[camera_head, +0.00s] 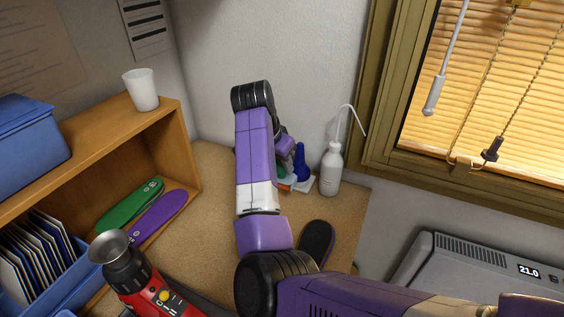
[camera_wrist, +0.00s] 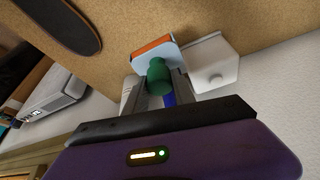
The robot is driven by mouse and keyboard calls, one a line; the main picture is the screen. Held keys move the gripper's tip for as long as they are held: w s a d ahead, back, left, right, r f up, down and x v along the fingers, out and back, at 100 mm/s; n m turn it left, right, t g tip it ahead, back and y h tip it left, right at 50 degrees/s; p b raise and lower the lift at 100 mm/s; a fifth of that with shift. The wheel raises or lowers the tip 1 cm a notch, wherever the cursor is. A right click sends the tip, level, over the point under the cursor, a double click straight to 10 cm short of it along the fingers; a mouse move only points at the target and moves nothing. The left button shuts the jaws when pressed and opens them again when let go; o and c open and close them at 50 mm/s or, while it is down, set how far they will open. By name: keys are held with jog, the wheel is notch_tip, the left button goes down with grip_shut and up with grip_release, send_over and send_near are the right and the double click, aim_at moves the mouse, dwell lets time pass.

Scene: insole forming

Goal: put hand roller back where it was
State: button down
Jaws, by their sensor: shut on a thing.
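My gripper (camera_wrist: 166,86) is low over the back of the cork-coloured worktop in the wrist view, its two fingers closed around a green, rounded handle end (camera_wrist: 158,74). I take this as the hand roller; its roller end cannot be made out. Just past it is a pale block with an orange edge (camera_wrist: 152,48); I cannot tell whether it belongs to the roller or touches it. A blue part shows between the fingers. In the head view my arm hides most of the gripper; a bit of green (camera_head: 285,171) shows beside it.
A white wash bottle (camera_head: 330,170) and a blue cone-shaped thing (camera_head: 301,162) stand close to the right of my gripper. A white box (camera_wrist: 212,62) is near it in the wrist view. A dark insole (camera_head: 317,240) lies nearer. A wooden shelf (camera_head: 185,145) stands left. A wall is behind.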

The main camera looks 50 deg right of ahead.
notch_tip(320, 180, down, 3)
jog(key=shift+r+b, duration=0.1)
jog(key=shift+b, duration=0.85)
jog(key=shift+f+b, duration=0.65)
jog(key=shift+f, duration=1.25)
jog(key=shift+f, duration=0.3)
jog(key=shift+c, duration=2)
grip_release()
jog(key=shift+f, duration=0.1)
jog(key=shift+r+p, duration=3.75)
jog(key=shift+r, duration=0.85)
